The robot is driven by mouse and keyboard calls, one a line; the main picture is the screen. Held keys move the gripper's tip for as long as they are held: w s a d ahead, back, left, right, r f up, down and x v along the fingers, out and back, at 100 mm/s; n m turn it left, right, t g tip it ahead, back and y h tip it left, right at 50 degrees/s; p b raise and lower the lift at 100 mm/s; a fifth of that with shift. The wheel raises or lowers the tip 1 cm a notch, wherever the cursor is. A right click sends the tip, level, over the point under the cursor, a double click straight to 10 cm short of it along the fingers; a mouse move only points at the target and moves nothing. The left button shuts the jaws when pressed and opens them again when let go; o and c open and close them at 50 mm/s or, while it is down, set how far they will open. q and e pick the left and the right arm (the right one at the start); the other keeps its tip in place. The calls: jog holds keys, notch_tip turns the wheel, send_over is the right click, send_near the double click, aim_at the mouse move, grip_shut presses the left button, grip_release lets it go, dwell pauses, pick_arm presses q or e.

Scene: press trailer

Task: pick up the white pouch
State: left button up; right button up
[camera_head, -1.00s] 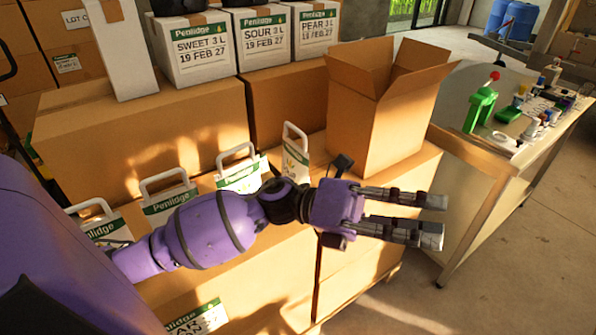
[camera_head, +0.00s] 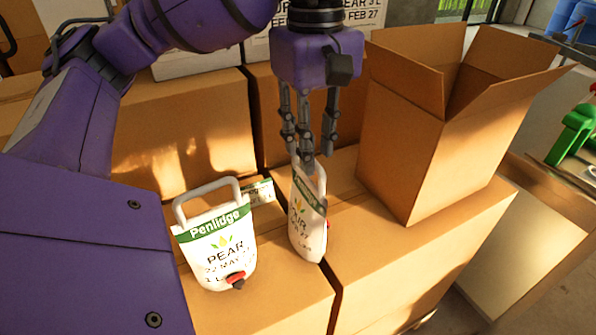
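A white pouch (camera_head: 308,222) with a green band and a loop handle stands on the cardboard boxes, its printed face turned obliquely. My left gripper (camera_head: 316,152) points down right over it. Its fingers are spread apart at the pouch's top and handle, partly hiding them; whether they touch is hard to tell. A second white pouch (camera_head: 215,255), labelled PEAR with a red tap, stands to the left with its handle up. Part of another white-and-green label (camera_head: 260,192) shows behind it. My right gripper is not in view.
An open cardboard box (camera_head: 408,165) stands close to the right of the gripper, flaps up. Larger cartons (camera_head: 185,135) rise behind, with white labelled boxes on top. A table with a green tool (camera_head: 575,130) is at far right.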

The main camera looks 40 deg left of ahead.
aim_at(311, 203)
pick_arm(q)
jog(key=shift+w+a+f, duration=0.15)
jog(key=shift+w+a, duration=0.4)
jog(key=shift+a, duration=0.05)
jog(key=f, duration=0.7)
jog(key=shift+s+a+f, duration=0.1)
jog(key=shift+s+f, duration=0.1)
grip_shut()
jog(key=shift+r, duration=0.1)
